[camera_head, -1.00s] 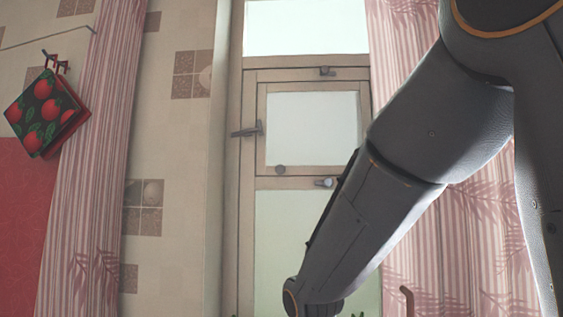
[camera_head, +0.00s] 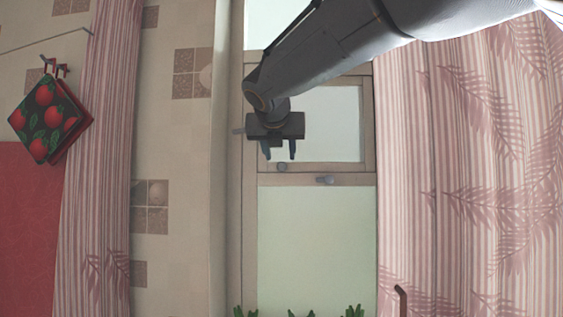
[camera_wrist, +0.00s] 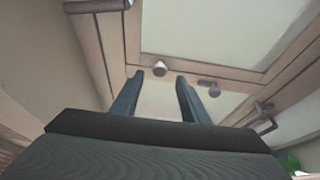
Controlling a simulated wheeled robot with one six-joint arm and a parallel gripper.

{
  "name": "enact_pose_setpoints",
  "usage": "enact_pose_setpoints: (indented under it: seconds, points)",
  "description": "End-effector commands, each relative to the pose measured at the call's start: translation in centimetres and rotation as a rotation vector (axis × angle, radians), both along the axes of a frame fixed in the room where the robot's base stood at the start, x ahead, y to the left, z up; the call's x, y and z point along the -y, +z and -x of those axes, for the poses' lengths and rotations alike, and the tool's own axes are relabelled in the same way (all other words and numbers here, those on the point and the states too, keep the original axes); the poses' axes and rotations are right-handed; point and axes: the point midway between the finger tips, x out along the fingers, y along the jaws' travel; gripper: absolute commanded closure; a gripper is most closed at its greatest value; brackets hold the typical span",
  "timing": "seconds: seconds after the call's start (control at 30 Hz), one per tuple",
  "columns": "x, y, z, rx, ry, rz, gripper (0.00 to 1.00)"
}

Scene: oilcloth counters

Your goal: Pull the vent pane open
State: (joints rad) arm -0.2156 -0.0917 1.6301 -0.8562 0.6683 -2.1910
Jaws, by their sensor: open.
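The vent pane (camera_head: 335,125) is a small wooden-framed glass pane in the upper window. It looks flush with its surround, and my arm hides its top part. A small round knob (camera_head: 282,168) sits on its lower rail. My gripper (camera_head: 279,154) is open and empty, with its fingers pointing down just above the knob in the head view. In the wrist view, the knob (camera_wrist: 160,68) shows between and beyond the two fingertips (camera_wrist: 160,80), apart from both. The pane (camera_wrist: 225,30) fills the upper part of that view.
A latch (camera_head: 325,180) is on the rail below the pane. A lever handle (camera_head: 239,131) is on the left of the frame, partly behind my gripper. Striped pink curtains (camera_head: 460,180) hang at both sides. Plant tips (camera_head: 354,311) show at the bottom.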

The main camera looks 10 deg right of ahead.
Motion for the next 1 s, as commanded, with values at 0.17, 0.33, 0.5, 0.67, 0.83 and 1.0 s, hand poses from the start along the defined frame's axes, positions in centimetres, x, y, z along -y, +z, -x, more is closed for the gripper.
enact_pose_setpoints:
  seconds: [0.17, 0.33, 0.5, 0.67, 0.83, 1.0]
  points:
    - [0.9, -1.2, -2.5, -0.004, -0.002, -0.001, 0.59]
    - [1.5, -2.1, -4.5, -0.002, -0.001, -0.004, 0.59]
    - [1.8, -2.5, -5.4, -0.002, -0.001, -0.004, 0.59]
    - [1.8, -2.6, -5.6, -0.001, -0.001, -0.004, 0.59]
    - [1.8, -2.6, -5.6, -0.001, -0.001, -0.004, 0.68]
    - [1.8, -2.6, -5.5, -0.002, -0.001, -0.005, 0.96]
